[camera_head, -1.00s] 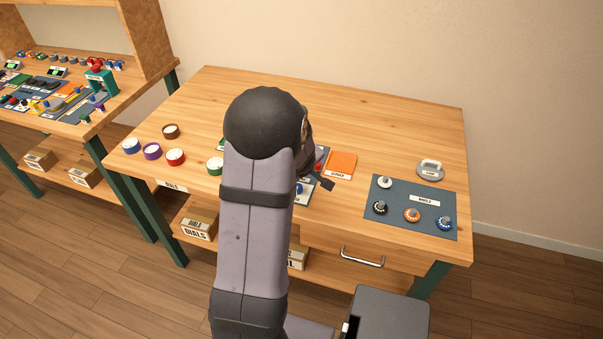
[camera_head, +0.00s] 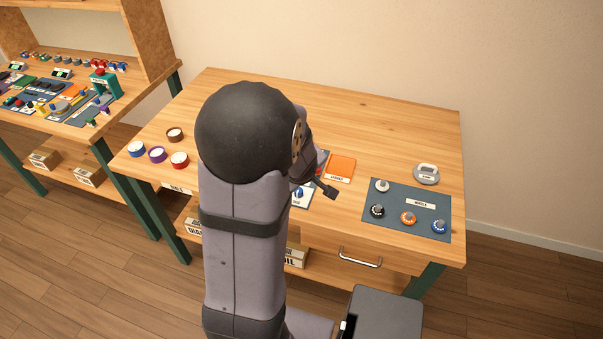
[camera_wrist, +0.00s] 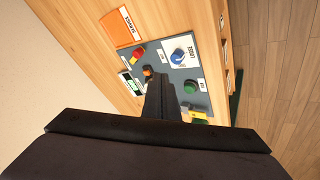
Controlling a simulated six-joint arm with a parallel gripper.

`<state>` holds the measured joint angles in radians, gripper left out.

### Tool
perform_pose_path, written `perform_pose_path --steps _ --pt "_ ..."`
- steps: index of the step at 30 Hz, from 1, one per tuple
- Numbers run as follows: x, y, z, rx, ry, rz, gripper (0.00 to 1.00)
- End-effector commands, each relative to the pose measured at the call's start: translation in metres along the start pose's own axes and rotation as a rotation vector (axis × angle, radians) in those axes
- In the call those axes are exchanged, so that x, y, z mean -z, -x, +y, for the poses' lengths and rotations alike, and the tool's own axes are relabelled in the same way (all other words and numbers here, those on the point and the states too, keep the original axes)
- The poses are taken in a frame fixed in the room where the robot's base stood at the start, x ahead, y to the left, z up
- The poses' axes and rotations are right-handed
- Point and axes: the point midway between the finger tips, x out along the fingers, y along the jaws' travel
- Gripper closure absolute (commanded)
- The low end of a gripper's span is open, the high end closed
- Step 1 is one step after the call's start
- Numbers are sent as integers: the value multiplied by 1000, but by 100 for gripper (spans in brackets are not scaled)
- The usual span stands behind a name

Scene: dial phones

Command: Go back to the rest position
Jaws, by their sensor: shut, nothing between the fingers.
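My gripper (camera_head: 328,190) is shut and empty in the head view, above the table just right of my arm. In the wrist view my gripper (camera_wrist: 162,92) points down over a grey panel (camera_wrist: 178,75). The panel carries a blue dial (camera_wrist: 179,55), a green knob (camera_wrist: 190,87), a red knob (camera_wrist: 138,54) and an orange knob (camera_wrist: 148,71). The fingers hide part of the panel. In the head view my arm hides most of it.
An orange card (camera_head: 341,167) lies on the wooden table (camera_head: 390,125), near a dark mat (camera_head: 400,225) with several knobs. A grey handled weight (camera_head: 426,174) stands behind the mat. Coloured dials, including a red one (camera_head: 180,160), sit at left. The table's back is clear.

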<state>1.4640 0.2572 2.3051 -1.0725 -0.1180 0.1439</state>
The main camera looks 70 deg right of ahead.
Motion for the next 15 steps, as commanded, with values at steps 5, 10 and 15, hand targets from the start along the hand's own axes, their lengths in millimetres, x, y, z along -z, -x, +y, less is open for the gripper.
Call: perform_pose_path --steps 5,10,15 --pt "0 0 0 0 0 0 100" --pt "0 0 0 -1 9 -2 100" --pt "-26 1 4 -16 6 -106 100"
